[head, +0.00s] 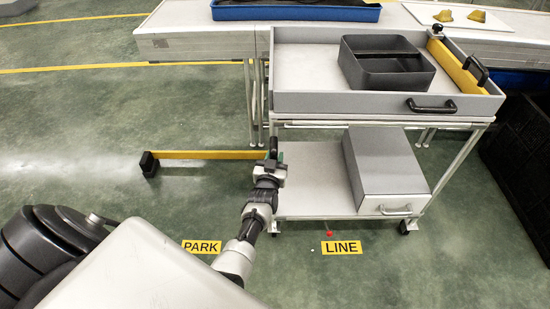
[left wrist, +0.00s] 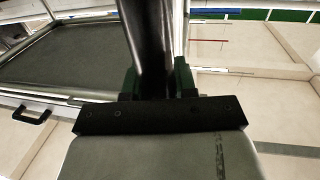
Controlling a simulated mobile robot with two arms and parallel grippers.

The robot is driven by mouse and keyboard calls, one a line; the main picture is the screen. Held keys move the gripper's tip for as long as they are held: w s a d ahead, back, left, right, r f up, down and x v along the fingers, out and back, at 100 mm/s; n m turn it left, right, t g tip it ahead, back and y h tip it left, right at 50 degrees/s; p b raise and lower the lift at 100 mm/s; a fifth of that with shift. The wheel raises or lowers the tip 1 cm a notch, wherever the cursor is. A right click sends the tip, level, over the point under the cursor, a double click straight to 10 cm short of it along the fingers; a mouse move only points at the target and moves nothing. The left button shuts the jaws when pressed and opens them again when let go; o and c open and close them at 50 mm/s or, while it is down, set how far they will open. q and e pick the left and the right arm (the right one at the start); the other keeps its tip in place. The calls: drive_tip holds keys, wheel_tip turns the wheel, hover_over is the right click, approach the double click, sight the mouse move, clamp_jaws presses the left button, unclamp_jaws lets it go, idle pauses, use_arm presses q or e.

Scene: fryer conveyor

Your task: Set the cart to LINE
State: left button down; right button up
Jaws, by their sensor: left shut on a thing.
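The cart (head: 300,205) is a grey metal frame with a tray top (head: 300,103) and a lower shelf. It stands just behind the yellow LINE floor label (head: 341,248), and its near casters are close to that label. The yellow PARK label (head: 201,247) lies to the left, on open floor. My left gripper (head: 273,160) is at the cart's left side, shut on a dark upright bar. The left wrist view shows this dark bar (left wrist: 150,45) between the green-black fingers. Whether the bar belongs to the cart is partly hidden. My right gripper is out of view.
The tray holds a dark divided bin (head: 385,80); a grey drawer box (head: 383,165) sits on the lower shelf. A yellow floor bar (head: 205,155) with a black end lies left of the cart. A conveyor (head: 190,45) runs behind. A black crate (head: 520,150) stands right.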

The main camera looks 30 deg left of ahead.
use_arm(q)
drive_tip(key=shift+d, duration=0.2)
drive_tip(key=c, duration=0.9)
unclamp_jaws()
drive_tip(key=shift+w+d, duration=0.15)
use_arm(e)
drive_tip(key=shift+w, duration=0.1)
use_arm(q)
drive_tip(key=p+v, duration=0.6)
drive_tip(key=v, duration=0.4)
drive_tip(key=shift+s+d, duration=0.1)
drive_tip(key=shift+s, duration=0.3)
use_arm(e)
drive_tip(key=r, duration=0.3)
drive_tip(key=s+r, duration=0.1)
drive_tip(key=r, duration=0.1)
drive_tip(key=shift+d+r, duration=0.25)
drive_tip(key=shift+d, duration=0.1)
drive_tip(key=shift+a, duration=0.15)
